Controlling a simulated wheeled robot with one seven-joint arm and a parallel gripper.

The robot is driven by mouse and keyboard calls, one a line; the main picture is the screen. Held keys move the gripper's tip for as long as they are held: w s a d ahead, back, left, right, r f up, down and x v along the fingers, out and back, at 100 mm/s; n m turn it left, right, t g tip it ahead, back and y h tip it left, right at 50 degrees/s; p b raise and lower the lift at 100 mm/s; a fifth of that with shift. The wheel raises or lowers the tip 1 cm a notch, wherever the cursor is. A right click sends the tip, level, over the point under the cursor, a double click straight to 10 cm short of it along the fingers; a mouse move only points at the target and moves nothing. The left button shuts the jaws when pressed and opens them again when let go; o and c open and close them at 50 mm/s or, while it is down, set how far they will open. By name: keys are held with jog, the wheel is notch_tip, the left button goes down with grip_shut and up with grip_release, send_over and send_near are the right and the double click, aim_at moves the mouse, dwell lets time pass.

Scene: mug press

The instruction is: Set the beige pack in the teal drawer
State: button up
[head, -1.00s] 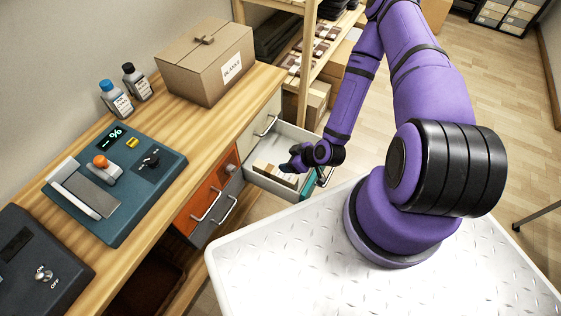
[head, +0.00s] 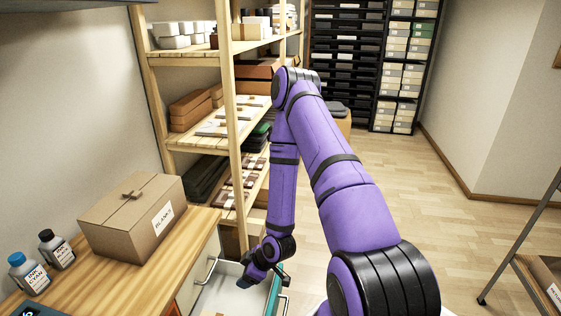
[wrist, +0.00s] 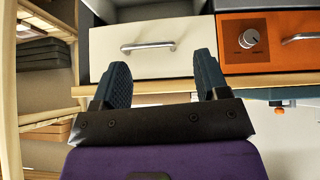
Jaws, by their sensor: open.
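The teal drawer (head: 275,291) stands pulled out at the bottom of the head view, with a teal front and a pale inside. Its near part is cut off by the picture edge. My gripper (head: 249,279) is over the drawer's inside, near the teal front. In the wrist view my gripper (wrist: 163,78) is open, with nothing between its two dark fingers.
A cardboard box (head: 130,215) and two bottles (head: 56,249) stand on the wooden bench (head: 165,265). A wooden shelf unit (head: 233,130) rises behind the drawer. The wrist view shows a closed cream drawer (wrist: 112,45) and an orange front with a knob (wrist: 268,55). Open floor lies to the right.

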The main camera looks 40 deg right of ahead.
jog(key=w+d+r+m+g+h, duration=0.1)
jog(key=w+d+r+h, duration=0.1)
jog(key=r, duration=1.4)
jog(key=w+d+r+m+h, duration=0.1)
jog(key=d+r+m+h, duration=0.15)
jog(key=r, duration=1.25)
jog(key=s+a+r+m, duration=0.2)
jog(key=s+a+r, duration=0.1)
jog(key=s+r, duration=0.8)
jog(key=s+a+r+m, duration=0.2)
jog(key=s+a+r, duration=0.2)
jog(key=s+r, duration=0.6)
jog(key=shift+s+r, duration=0.35)
jog(key=shift+r, duration=0.15)
jog(key=shift+m, duration=0.25)
